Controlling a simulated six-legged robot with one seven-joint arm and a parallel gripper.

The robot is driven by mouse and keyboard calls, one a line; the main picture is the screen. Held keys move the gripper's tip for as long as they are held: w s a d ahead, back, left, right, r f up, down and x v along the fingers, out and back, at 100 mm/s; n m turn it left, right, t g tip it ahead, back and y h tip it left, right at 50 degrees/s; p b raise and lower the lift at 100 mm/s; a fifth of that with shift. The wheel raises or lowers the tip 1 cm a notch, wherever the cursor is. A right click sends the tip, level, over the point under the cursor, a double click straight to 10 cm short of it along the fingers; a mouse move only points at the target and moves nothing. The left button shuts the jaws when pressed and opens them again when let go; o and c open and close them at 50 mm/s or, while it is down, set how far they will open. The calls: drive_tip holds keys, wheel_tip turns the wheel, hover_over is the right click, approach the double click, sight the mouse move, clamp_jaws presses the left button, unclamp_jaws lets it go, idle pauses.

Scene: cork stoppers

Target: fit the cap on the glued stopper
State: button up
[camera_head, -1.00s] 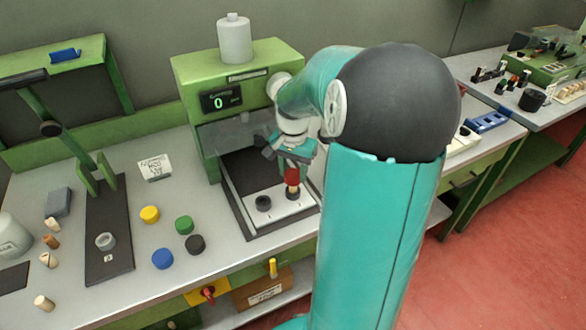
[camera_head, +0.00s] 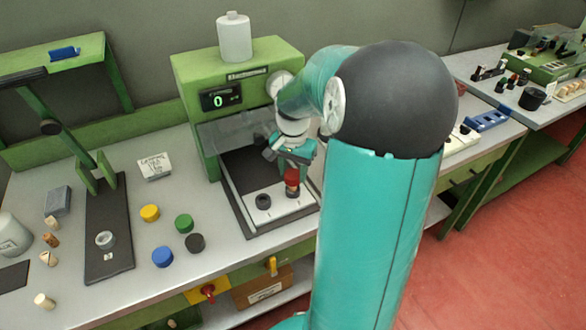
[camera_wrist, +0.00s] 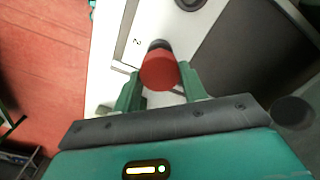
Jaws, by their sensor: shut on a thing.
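My gripper (camera_head: 291,168) is shut on a red cap (camera_head: 292,177) inside the front of the green machine. In the wrist view the red cap (camera_wrist: 160,70) sits between the two fingers of my gripper (camera_wrist: 160,84). Directly below the cap is a dark round holder (camera_wrist: 160,44), partly hidden by it. The glued stopper cannot be made out under the cap, and I cannot tell whether the cap touches anything below. A second dark ring holder (camera_head: 263,201), apparently empty, is to the left on the light plate.
The green machine (camera_head: 240,72) shows 0 on its display. Yellow (camera_head: 149,213), green (camera_head: 184,224), blue (camera_head: 163,257) and black (camera_head: 195,243) caps lie on the bench to the left. Several cork stoppers (camera_head: 48,258) are farther left, beside a black lever stand (camera_head: 109,262).

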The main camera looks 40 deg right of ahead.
sight(293, 173)
drive_tip(key=shift+f, duration=0.85)
idle(0.9)
drive_tip(key=o, duration=1)
wheel_tip(293, 173, up, 14)
drive_tip(key=shift+f, duration=0.1)
drive_tip(key=s+a+r+n+t+h, duration=0.1)
drive_tip(key=a+r+n, duration=0.15)
drive_tip(key=a, duration=0.55)
drive_tip(key=s+a+r+n+t, duration=0.15)
drive_tip(key=a+n, duration=0.25)
drive_tip(key=a, duration=0.4)
drive_tip(key=s+a+n+t, duration=0.1)
drive_tip(key=s+a+n, duration=0.1)
drive_tip(key=a, duration=0.1)
drive_tip(key=s+a+f+n+t, duration=0.1)
drive_tip(key=s+a+n, duration=0.1)
drive_tip(key=s+a, duration=0.1)
drive_tip(key=s+a+f+n+t+y, duration=0.1)
drive_tip(key=s+a+n, duration=0.2)
drive_tip(key=a, duration=0.2)
drive_tip(key=shift+s+f, duration=0.1)
drive_tip(key=shift+f, duration=0.15)
